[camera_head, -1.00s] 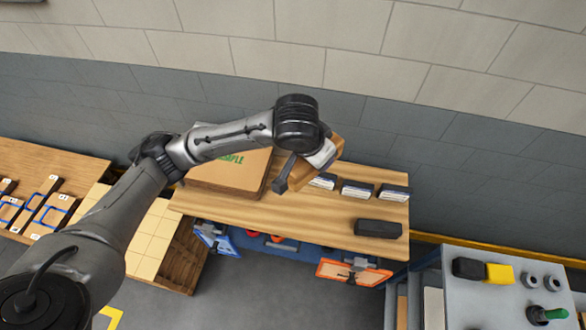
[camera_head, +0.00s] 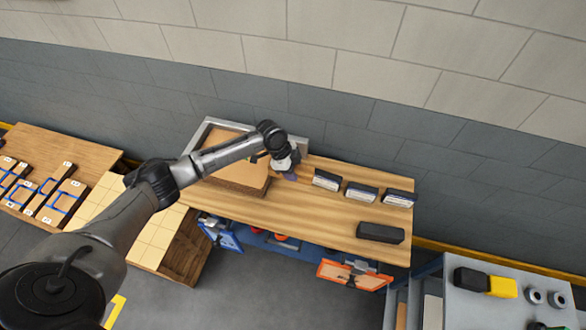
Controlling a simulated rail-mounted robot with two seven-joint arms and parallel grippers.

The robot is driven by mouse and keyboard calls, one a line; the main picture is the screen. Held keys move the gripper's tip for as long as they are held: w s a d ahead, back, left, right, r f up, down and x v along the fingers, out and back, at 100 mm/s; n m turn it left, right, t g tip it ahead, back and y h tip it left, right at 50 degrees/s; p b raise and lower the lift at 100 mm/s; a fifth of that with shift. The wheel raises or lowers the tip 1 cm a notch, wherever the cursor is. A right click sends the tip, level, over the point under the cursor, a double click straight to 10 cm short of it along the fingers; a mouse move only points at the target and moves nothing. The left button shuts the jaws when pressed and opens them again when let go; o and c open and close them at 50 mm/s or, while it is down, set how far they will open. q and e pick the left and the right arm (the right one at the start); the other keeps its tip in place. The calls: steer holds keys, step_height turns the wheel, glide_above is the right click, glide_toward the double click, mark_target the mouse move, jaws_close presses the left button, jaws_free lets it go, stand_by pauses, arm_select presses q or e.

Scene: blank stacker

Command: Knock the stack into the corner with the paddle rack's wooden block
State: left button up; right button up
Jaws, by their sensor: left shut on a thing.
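The stack (camera_head: 238,178) is a pile of brown sheets on the wooden bench, set inside a grey metal corner frame (camera_head: 207,128). My left arm reaches in from the left, across the stack. My left gripper (camera_head: 286,166) is at the stack's right side, low over the bench and pointing down. It is shut on the wooden block, which is mostly hidden behind the gripper and wrist here. I cannot tell whether the block touches the stack. My right gripper is not in view.
Several small dark-and-white blocks (camera_head: 361,192) stand along the bench's back right. A black block (camera_head: 380,232) lies near its front right. Framed panels (camera_head: 355,274) hang below the bench. A grey cart (camera_head: 500,312) stands at right. The bench (camera_head: 310,220) is clear in the middle.

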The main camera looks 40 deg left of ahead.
arm_select(q)
steer(key=shift+f+b, duration=0.65)
steer(key=shift+f, duration=0.2)
step_height(320, 180, down, 10)
steer(key=b, duration=0.8)
steer(key=shift+r, duration=0.25)
steer(key=shift+s+a, duration=0.15)
steer(key=shift+a, duration=0.25)
steer(key=shift+s+a, duration=0.15)
steer(key=shift+a, duration=0.15)
steer(key=shift+a, duration=0.2)
steer(key=shift+s+a, duration=0.15)
steer(key=shift+a, duration=0.1)
